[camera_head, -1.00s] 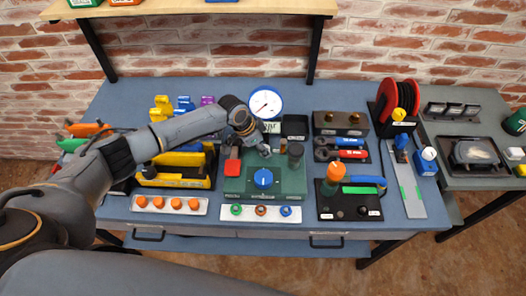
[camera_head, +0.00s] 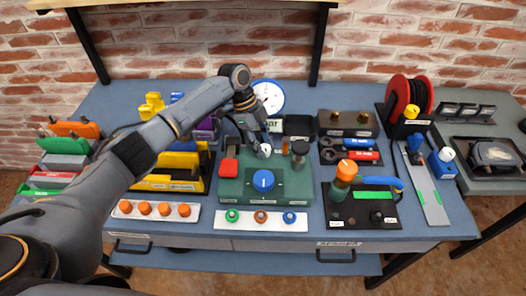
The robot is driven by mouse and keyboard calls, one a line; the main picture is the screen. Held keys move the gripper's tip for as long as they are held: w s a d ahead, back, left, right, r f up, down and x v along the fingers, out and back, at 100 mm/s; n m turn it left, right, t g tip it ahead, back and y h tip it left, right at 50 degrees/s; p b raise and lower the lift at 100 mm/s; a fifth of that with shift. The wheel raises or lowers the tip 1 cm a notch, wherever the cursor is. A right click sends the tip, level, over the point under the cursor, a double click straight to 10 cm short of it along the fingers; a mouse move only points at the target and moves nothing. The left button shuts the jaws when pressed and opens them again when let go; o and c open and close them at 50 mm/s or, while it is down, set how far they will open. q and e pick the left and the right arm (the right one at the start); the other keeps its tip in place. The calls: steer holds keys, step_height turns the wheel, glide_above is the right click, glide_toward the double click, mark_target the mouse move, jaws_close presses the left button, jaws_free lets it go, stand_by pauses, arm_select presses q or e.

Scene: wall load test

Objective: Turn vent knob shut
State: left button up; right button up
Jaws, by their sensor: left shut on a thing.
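A green block (camera_head: 229,190) stands at the front middle of the workbench. It carries a large blue knob (camera_head: 263,181), a red button (camera_head: 228,167) and a black-capped post (camera_head: 299,150). My left gripper (camera_head: 264,150) points down at the block's back edge, behind the blue knob. It is shut on a small pale knob there, which the fingers mostly hide; I take it for the vent knob. Its turn angle cannot be read. A round white gauge (camera_head: 268,97) stands behind, partly covered by my left wrist. My right gripper is not in view.
A yellow tool tray (camera_head: 160,184) lies left of the block, under my left arm. A black board with an orange-capped bottle (camera_head: 345,172) is at right. Strips with orange knobs (camera_head: 164,209) and coloured rings (camera_head: 260,218) lie along the front edge.

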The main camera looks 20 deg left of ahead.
arm_select(q)
steer(key=shift+m+g+y+b, duration=0.35)
steer(key=shift+m+b, duration=0.75)
steer(key=shift+m, duration=0.4)
steer(key=o, duration=1.2)
steer(key=shift+w, duration=0.1)
steer(key=shift+c, duration=0.2)
steer(key=shift+r, duration=0.1)
steer(key=v, duration=1.1)
steer(key=shift+w+a+r, duration=0.2)
steer(key=shift+r, duration=0.1)
